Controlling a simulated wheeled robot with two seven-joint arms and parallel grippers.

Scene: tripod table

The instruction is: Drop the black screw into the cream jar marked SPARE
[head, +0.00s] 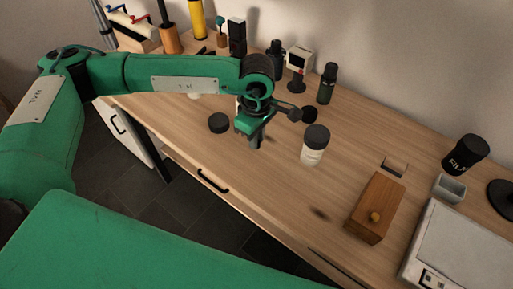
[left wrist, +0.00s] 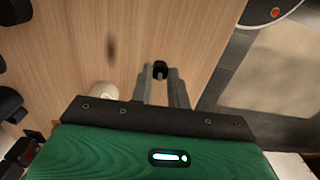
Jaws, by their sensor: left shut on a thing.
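My left gripper (head: 256,138) is low over the wooden table in the head view. In the left wrist view its fingers (left wrist: 160,80) are shut on a small black piece, the black screw (left wrist: 160,68), at the fingertips. The head view does not show the screw clearly. A pale jar (head: 313,154) with a black lid stands upright to the right of the gripper. No SPARE marking is readable on it. A pale rounded thing (left wrist: 103,95) is partly hidden left of the fingers in the left wrist view; I cannot tell which jar it is. My right gripper is not in view.
A black disc (head: 218,122) lies left of the gripper. A dark bottle (head: 327,84) and other items stand along the back. A wooden box (head: 376,208) with a knob, a black FILM can (head: 465,154) and a grey tray (head: 450,188) are right. The front middle is clear.

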